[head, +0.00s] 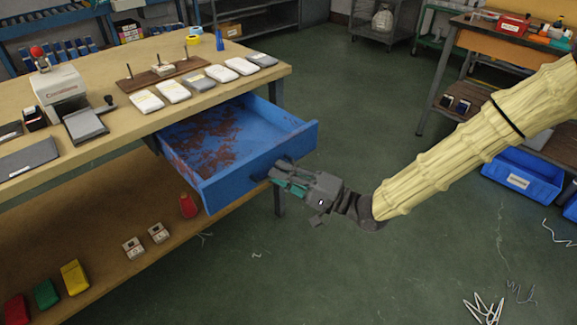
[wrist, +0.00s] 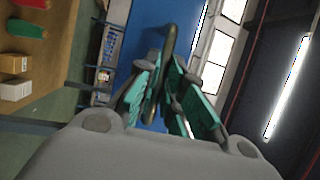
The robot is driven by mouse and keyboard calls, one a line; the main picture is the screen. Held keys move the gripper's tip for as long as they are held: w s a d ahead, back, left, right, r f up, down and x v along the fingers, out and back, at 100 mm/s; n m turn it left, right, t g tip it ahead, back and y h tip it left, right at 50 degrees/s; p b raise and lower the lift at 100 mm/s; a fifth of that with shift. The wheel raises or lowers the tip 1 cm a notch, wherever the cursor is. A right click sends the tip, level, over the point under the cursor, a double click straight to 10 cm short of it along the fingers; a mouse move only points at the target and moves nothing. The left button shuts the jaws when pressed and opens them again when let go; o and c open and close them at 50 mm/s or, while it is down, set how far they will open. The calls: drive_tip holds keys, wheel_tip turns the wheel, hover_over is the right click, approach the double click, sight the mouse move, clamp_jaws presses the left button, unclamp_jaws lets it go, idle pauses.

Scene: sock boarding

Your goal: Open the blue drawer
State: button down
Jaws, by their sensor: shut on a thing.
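The blue drawer (head: 225,150) is pulled well out from under the table top at its right end. Its inside shows, with worn reddish-brown patches and nothing lying in it. My gripper (head: 281,176) is at the drawer's front face, on the handle. In the wrist view its green-padded fingers (wrist: 172,95) are shut around the dark curved handle (wrist: 169,52), with the blue drawer front (wrist: 147,38) behind it. In the head view the handle is mostly hidden by my gripper.
The wooden table (head: 130,72) holds several wrapped packets, a white box (head: 60,93) and a spiked wooden board (head: 160,74). A lower shelf (head: 100,235) carries coloured spools and small boxes. The green floor in front is mostly clear, with scattered scraps (head: 484,308). A blue bin (head: 522,175) stands at right.

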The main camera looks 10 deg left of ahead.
drive_tip(key=c, duration=1.5)
unclamp_jaws()
drive_tip(key=shift+d, duration=0.1)
drive_tip(key=v, duration=1.2)
drive_tip(key=shift+f, duration=0.1)
